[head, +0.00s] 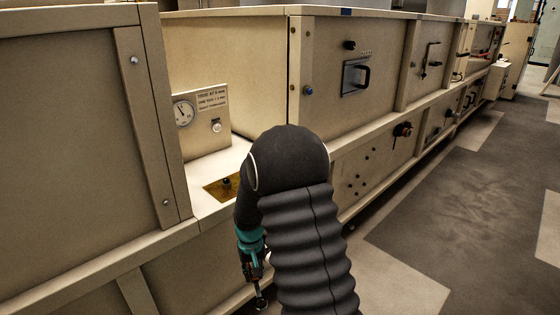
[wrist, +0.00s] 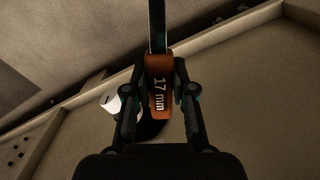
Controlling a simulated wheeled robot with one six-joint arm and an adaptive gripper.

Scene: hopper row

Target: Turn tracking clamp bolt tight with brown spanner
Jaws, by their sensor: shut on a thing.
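My gripper (head: 252,262) hangs low in front of the cream machine row in the head view, partly behind my dark arm sleeve. In the wrist view my gripper (wrist: 160,78) is shut on the brown spanner (wrist: 158,101), whose orange-brown grip reads "17 mm". Its grey shank runs up out of that view. In the head view a ring-like end of the spanner (head: 262,303) shows below my gripper. A dark bolt (head: 226,183) stands on a brass-coloured plate in a ledge, up and left of my gripper; no label names it. The spanner is apart from this bolt.
A gauge (head: 183,113) and printed plate (head: 212,98) are on a panel behind the ledge. A large cream panel (head: 80,150) stands to the left. Handles and knobs (head: 402,129) stick out from the row. The dark floor (head: 460,200) to the right is clear.

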